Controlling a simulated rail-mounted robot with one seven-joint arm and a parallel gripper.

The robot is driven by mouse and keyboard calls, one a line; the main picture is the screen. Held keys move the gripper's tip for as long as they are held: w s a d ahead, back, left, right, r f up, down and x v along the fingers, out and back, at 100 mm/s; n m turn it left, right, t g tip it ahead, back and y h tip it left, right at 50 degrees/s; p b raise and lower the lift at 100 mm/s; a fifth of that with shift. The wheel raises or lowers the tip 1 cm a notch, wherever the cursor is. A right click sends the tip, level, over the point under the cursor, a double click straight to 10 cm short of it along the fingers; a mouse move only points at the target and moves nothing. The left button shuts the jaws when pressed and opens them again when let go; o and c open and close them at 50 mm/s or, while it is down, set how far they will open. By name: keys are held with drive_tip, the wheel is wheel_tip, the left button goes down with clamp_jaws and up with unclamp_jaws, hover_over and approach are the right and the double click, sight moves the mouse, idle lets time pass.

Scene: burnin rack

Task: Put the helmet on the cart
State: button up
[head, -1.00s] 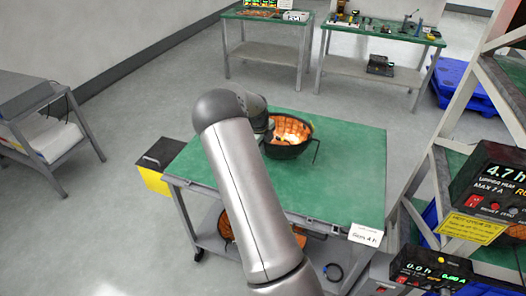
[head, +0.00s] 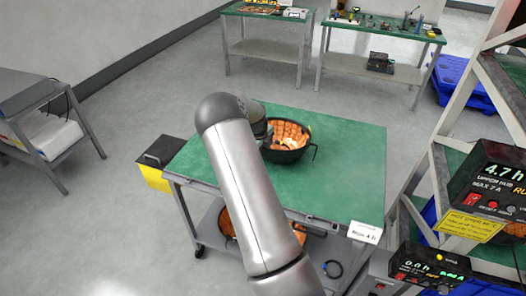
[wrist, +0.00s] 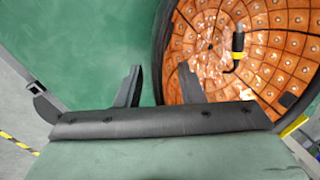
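The helmet (head: 287,153) is a dark bowl with an orange tiled lining, resting open side up on the cart's green top (head: 345,185), near its back middle. In the wrist view the helmet's lining (wrist: 207,65) fills the upper right, with a short dark cable with a yellow band inside. My gripper (wrist: 160,78) is open at the helmet's left edge. One finger is over the green top outside and the other over the lining, with the dark rim between them and a visible gap. In the head view my arm hides the fingers.
The cart's lower shelf holds another orange-lined item (head: 227,222), partly behind my arm. A yellow and black box (head: 155,175) hangs at the cart's left side. A rack with lit power units (head: 490,185) stands close on the right. Green-topped benches (head: 385,32) stand behind.

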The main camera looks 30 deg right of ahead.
drive_tip(key=w+b+v, duration=0.1)
drive_tip(key=b+v, duration=0.1)
drive_tip(key=v, duration=1)
drive_tip(key=s+a+r+n+y, duration=0.2)
drive_tip(key=s+a+r+n, duration=0.3)
drive_tip(key=s+a+n, duration=0.3)
drive_tip(key=s+a+r+n, duration=0.1)
drive_tip(key=s+a+n, duration=0.8)
drive_tip(key=s+n, duration=0.3)
drive_tip(key=s+a+r+n, duration=0.1)
drive_tip(key=s+a+n, duration=0.9)
drive_tip(key=s, duration=0.5)
drive_tip(key=shift+s+n, duration=0.25)
drive_tip(key=shift+n, duration=0.75)
drive_tip(key=shift+r, duration=0.1)
